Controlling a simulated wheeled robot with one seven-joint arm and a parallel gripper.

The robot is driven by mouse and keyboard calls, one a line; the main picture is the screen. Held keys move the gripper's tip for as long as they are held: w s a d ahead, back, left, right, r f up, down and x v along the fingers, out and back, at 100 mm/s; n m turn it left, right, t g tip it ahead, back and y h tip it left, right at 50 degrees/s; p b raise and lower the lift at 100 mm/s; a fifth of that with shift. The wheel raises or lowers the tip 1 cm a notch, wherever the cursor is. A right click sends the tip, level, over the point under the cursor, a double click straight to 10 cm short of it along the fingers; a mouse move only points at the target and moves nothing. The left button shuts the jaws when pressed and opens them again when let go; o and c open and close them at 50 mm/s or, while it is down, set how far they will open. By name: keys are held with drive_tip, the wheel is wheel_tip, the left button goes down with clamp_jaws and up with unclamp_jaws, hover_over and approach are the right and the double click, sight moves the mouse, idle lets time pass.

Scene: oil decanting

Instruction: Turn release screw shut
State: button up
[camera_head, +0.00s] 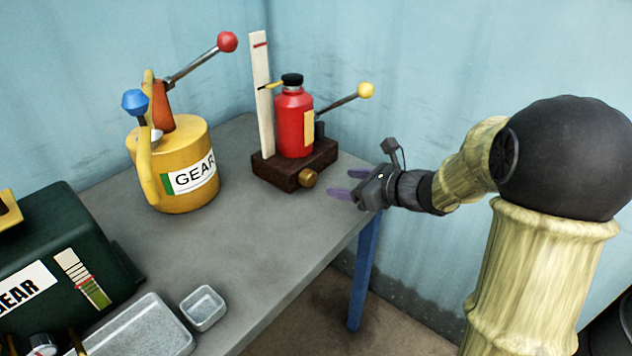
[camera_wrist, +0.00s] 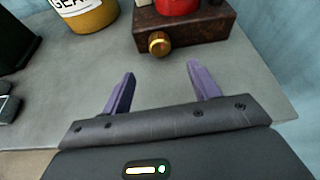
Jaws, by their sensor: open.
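The release screw (camera_head: 308,179) is a brass knob on the front of a dark wooden base (camera_head: 275,168). A red bottle jack (camera_head: 293,125) stands upright on that base. In the wrist view the brass screw (camera_wrist: 159,43) is ahead of my gripper and the base (camera_wrist: 190,28) is behind it. My gripper (camera_head: 338,193) is open and empty, just right of the screw and apart from it. In the wrist view both purple fingers (camera_wrist: 160,82) are spread, with the screw beyond their tips and roughly between them. I cannot tell how far the screw is turned.
A yellow GEAR can (camera_head: 185,165) with blue and red knobs stands left of the jack. A dark green GEAR box (camera_head: 60,260), a clear tray (camera_head: 140,330) and a small dish (camera_head: 203,307) are at the front left. A yellow-knobbed lever (camera_head: 345,98) juts right. The table's middle is clear.

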sight(312, 179)
drive_tip(key=b+x, duration=0.1)
drive_tip(key=x, duration=0.9)
drive_tip(key=shift+a+f, duration=0.1)
drive_tip(key=c, duration=1)
